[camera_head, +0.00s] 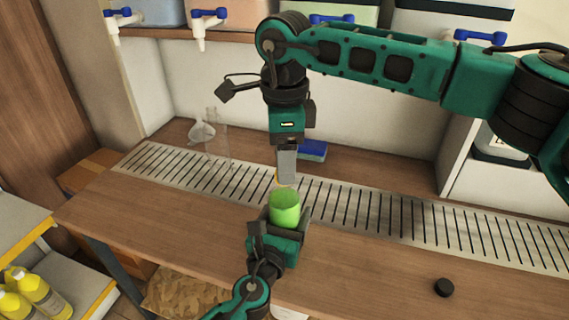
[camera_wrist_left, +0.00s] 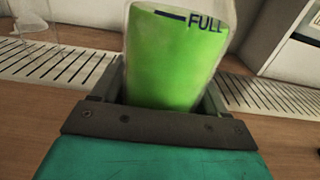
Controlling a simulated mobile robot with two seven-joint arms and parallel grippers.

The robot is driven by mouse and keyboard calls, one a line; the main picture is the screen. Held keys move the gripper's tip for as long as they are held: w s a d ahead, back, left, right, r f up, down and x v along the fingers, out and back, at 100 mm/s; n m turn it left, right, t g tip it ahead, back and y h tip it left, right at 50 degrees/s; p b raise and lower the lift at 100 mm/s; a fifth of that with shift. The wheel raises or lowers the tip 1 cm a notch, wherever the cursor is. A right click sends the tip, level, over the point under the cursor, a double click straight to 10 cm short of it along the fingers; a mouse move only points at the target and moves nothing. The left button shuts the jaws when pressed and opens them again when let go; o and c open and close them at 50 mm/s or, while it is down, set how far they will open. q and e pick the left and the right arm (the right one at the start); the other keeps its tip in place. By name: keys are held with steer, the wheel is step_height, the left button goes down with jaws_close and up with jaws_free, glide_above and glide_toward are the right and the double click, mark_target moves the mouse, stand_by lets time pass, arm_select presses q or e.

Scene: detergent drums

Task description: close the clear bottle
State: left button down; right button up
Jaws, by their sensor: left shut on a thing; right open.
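A clear, empty-looking bottle (camera_head: 217,142) with a narrow neck stands upright at the back left, by the slotted metal strip. A round black cap (camera_head: 444,287) lies on the counter at the front right. My left gripper (camera_head: 284,222) is shut on a green container (camera_head: 285,208), holding it roughly upright. In the left wrist view the container (camera_wrist_left: 178,60) bears a dark line and the word FULL. My right gripper (camera_head: 286,180) is open and points down just above and behind the green container. Its fingers overlap in view, and I cannot tell whether they touch it.
A translucent funnel-like piece (camera_head: 201,132) is beside the clear bottle. A blue sponge-like block (camera_head: 313,150) lies at the back. The slotted strip (camera_head: 390,217) crosses the wooden counter (camera_head: 180,232). Drums with blue-handled taps (camera_head: 208,18) line the shelf above. The counter around the cap is clear.

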step_height(320, 180, up, 10)
stand_by(0.3)
arm_select(q)
jaws_free()
arm_select(e)
steer(key=shift+f, duration=0.1)
arm_select(q)
steer(key=shift+s, duration=0.1)
steer(key=v, duration=1.2)
steer(key=shift+s+a, duration=0.15)
steer(key=shift+s, duration=0.25)
